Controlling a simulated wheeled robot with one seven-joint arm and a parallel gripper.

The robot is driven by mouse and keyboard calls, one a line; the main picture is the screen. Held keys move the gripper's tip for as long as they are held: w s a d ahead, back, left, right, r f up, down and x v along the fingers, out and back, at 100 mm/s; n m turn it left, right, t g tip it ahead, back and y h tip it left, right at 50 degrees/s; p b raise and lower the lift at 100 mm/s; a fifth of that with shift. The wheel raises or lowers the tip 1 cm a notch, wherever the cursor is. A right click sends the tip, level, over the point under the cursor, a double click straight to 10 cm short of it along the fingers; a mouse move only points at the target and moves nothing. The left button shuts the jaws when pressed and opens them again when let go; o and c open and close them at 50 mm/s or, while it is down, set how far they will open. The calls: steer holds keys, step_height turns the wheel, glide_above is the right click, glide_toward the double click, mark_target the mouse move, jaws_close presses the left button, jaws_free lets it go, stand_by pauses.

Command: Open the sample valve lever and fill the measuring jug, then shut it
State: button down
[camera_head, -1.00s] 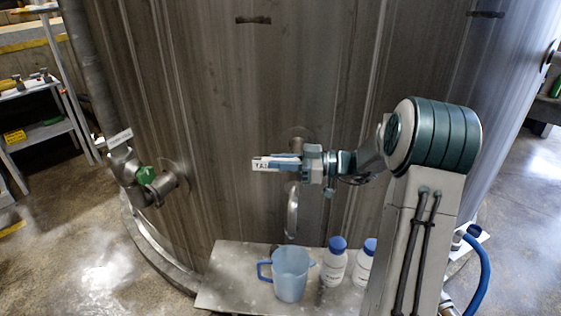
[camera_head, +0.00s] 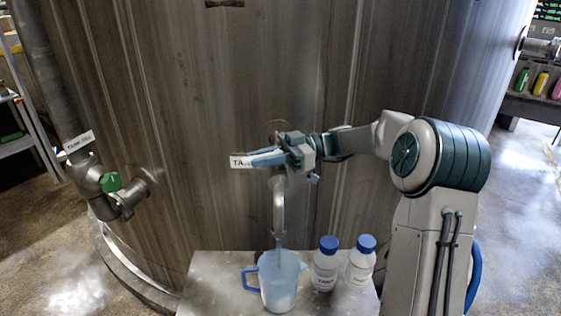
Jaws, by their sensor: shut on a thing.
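The blue sample valve lever (camera_head: 263,158) is at the tank wall in front of a white tag. My gripper (camera_head: 286,152) reaches in from the right and is shut on the lever; its jaws hide part of the lever and valve body. A metal spout (camera_head: 279,210) curves down below it. The translucent blue measuring jug (camera_head: 279,285) stands upright under the spout, its handle to the left. A pale streak runs between spout and jug, and the jug's lower part looks paler; I cannot tell the liquid level.
Two white bottles with blue caps, the left one (camera_head: 325,268) and the right one (camera_head: 360,265), stand close right of the jug on a metal shelf (camera_head: 212,285). Another valve with a green handle (camera_head: 110,182) is on a pipe at left. The tank wall (camera_head: 220,90) is close behind.

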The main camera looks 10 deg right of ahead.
steer(key=c, duration=1.4)
jaws_free()
steer(key=shift+o, duration=0.2)
steer(key=b+v, duration=0.1)
steer(key=v, duration=1.3)
steer(key=shift+a+r, duration=0.1)
steer(key=shift+a, duration=0.05)
